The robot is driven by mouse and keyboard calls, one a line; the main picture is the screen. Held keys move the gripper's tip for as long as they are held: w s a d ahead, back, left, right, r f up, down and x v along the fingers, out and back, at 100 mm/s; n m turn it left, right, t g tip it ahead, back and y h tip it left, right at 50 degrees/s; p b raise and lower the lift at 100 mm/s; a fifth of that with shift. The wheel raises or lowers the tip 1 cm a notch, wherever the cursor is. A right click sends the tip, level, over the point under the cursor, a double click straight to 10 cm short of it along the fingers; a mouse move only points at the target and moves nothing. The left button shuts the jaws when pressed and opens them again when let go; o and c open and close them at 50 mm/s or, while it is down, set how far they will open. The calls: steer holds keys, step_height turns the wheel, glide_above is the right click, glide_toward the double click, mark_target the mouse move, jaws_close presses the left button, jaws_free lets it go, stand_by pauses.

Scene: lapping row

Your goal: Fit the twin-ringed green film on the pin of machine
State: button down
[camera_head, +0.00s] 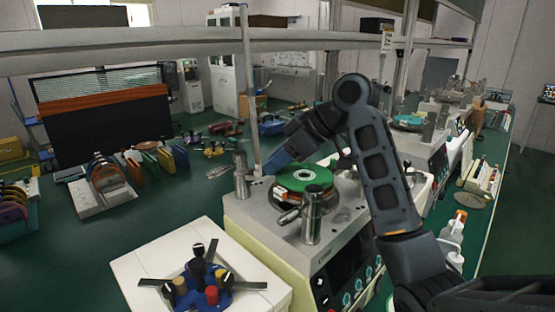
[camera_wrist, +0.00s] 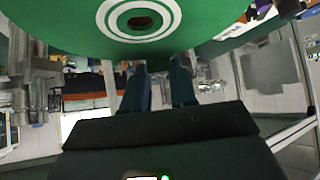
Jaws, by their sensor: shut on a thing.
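The green film (camera_head: 322,175) is a flat disc with a centre hole. In the wrist view the film (camera_wrist: 60,22) fills the top and shows two white rings around the hole. My gripper (camera_head: 272,167) is shut on its rim at the left; the fingertips also show in the wrist view (camera_wrist: 160,72). The film lies level over the round plate of the nearest machine (camera_head: 250,218), with an orange layer edge showing below it. The pin is hidden, and I cannot tell whether it is in the hole or whether the film touches the plate.
Metal posts (camera_head: 241,176) and (camera_head: 311,220) stand on the machine top close to the film. A white block with a blue knobbed fixture (camera_head: 205,285) is in front. Racks of discs (camera_head: 108,180) stand left. A shelf rail (camera_head: 120,40) crosses overhead.

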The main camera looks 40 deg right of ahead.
steer(key=shift+f, duration=0.6)
steer(key=c, duration=0.8)
jaws_free()
steer(key=shift+b+v, duration=0.5)
steer(key=shift+v, duration=3.4)
